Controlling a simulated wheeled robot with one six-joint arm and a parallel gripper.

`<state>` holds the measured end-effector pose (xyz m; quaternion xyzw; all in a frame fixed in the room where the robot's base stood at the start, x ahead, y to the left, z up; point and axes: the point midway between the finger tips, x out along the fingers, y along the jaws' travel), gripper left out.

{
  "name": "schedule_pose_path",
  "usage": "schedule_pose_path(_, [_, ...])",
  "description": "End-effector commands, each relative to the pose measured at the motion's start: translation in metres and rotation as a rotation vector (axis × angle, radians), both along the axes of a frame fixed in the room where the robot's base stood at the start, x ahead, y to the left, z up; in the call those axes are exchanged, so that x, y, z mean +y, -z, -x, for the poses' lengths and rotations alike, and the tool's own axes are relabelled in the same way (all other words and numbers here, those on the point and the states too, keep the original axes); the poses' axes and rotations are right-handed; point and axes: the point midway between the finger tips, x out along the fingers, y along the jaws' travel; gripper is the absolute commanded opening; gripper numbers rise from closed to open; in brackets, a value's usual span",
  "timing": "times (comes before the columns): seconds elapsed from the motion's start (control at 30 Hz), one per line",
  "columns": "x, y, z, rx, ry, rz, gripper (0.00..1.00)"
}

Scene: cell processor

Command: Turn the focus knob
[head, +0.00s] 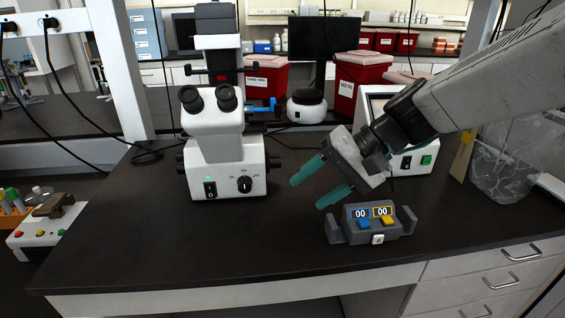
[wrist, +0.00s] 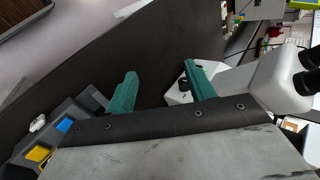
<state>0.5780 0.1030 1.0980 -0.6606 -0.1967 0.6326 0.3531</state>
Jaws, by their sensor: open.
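The white microscope (head: 215,150) stands upright on the black bench, left of centre in the head view. Dark side knobs show at its left (head: 180,161) and right (head: 273,163). A black dial (head: 244,184) with markings sits on the front of its base. Which one is the focus knob is not labelled legibly. My gripper (head: 307,194) is open and empty, right of the microscope and apart from it, with its green fingers pointing toward its base. In the wrist view the microscope's white base (wrist: 176,98) is partly hidden behind one finger of my gripper (wrist: 160,76).
A grey counter with two displays (head: 370,224) sits just below my gripper. Red bins (head: 267,78) stand at the back.

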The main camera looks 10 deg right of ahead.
Motion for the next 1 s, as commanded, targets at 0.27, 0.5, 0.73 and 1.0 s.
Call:
schedule_pose_path(0.27, [0.006,0.038,-0.150,0.031,0.399,-0.369,0.54])
schedule_pose_path(0.5, [-0.021,0.083,-0.222,0.039,0.669,-0.483,0.54])
schedule_pose_path(0.73, [-0.021,0.098,-0.244,0.041,0.732,-0.503,0.54])
schedule_pose_path(1.0, [0.009,0.112,-0.271,0.039,0.729,-0.503,0.54])
